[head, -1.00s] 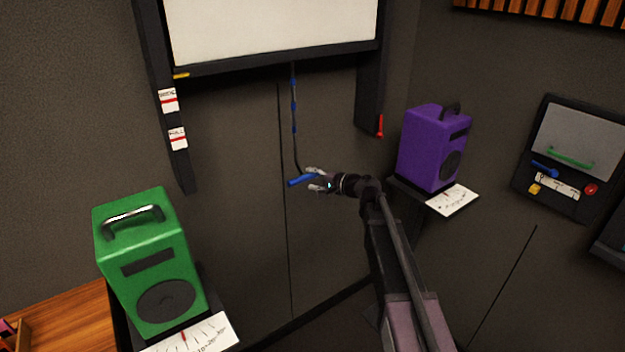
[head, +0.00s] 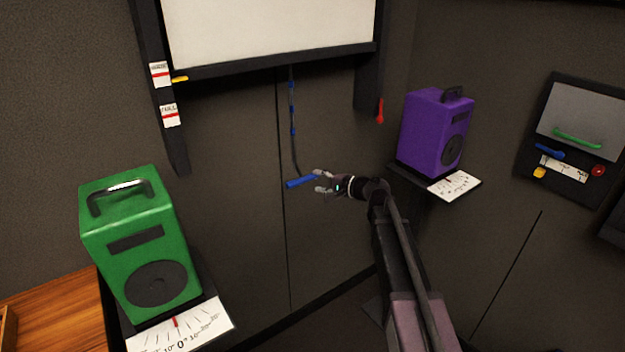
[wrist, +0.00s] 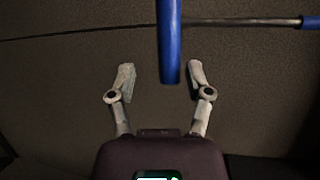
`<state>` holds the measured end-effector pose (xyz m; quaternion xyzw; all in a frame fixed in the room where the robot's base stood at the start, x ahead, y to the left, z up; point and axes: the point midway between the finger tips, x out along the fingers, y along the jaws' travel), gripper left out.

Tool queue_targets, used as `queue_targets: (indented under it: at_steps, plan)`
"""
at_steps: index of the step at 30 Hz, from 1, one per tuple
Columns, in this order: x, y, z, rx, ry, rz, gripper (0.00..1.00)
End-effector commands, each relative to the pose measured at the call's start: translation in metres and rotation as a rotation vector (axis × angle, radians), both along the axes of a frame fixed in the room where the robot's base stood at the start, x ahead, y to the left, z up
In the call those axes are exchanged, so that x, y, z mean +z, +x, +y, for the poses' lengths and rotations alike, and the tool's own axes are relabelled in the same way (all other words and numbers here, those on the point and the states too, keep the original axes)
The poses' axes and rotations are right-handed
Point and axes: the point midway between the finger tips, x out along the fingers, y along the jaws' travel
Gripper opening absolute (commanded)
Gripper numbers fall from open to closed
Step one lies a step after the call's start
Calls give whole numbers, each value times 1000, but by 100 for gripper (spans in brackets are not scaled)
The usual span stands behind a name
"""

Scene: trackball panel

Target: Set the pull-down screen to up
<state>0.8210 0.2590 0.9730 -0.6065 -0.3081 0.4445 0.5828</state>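The white pull-down screen (head: 270,30) hangs partly lowered in a dark frame at the top of the head view. A yellow pointer (head: 180,79) at its bottom left is beside the upper of two labels (head: 160,74); the lower label (head: 169,115) seems to read "FULL". A cord (head: 292,110) with blue bands hangs down to a blue handle (head: 299,182). My gripper (head: 321,181) is open and empty just right of the handle. In the wrist view the handle (wrist: 168,45) shows ahead, its near end between the open fingertips (wrist: 161,74); contact is not visible.
A green speaker (head: 135,235) stands at left above a dial card. A purple speaker (head: 425,130) stands right of my arm. A red lever (head: 380,112) is on the frame's right post. A wall panel (head: 580,130) is at far right. Space around the handle is clear.

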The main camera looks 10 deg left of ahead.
Motion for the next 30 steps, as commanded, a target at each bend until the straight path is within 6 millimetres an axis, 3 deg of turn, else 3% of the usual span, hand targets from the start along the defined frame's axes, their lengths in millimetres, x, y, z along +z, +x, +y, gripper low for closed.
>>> queue_targets:
  at_steps: [23, 30]
  plan:
    - [20, -45, -95, -1, 1, 0, 65]
    - [13, -45, -97, 0, 1, 0, 65]
